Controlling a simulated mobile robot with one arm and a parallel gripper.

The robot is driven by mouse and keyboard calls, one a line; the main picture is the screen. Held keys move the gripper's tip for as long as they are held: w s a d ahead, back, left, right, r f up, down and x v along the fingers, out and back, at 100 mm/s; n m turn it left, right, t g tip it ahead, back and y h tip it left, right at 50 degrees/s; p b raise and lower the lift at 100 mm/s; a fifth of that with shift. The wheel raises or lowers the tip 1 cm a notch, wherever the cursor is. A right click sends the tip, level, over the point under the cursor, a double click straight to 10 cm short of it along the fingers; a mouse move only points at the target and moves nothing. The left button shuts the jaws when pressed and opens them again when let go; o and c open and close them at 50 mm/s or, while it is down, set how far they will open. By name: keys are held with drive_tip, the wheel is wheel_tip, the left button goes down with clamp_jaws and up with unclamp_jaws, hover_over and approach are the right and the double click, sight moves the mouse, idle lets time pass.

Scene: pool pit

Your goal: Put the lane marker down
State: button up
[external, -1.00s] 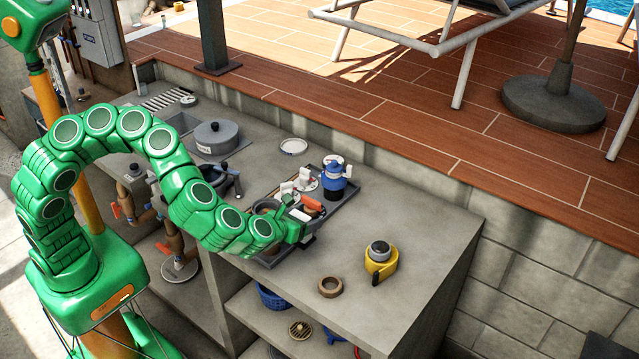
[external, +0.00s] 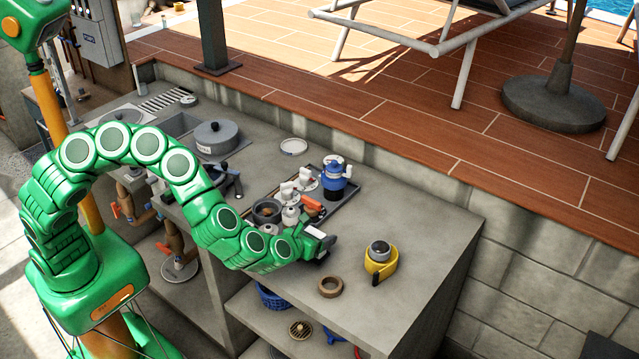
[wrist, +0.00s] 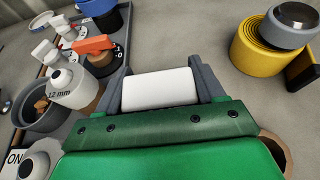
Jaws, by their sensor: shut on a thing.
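A white block-like piece, which I take to be the lane marker (wrist: 160,90), sits between the two grey fingers of my gripper (wrist: 160,78) in the wrist view. My gripper (external: 322,247) is shut on it. In the external view the white lane marker (external: 314,233) shows only in small part at the end of my green arm. My gripper is low over the bare grey counter (external: 420,225), just in front of the dark tray (external: 345,205). I cannot tell whether the marker touches the counter.
A yellow coil (external: 380,262) with a grey cap stands to the right. A brown ring (external: 330,287) lies near the front edge. Bare counter lies between tray and coil.

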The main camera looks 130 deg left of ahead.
drive_tip(key=shift+f, duration=0.65)
drive_tip(key=o, duration=1.1)
drive_tip(key=shift+f, duration=0.1)
drive_tip(key=shift+o, duration=0.2)
drive_tip(key=v, duration=1.2)
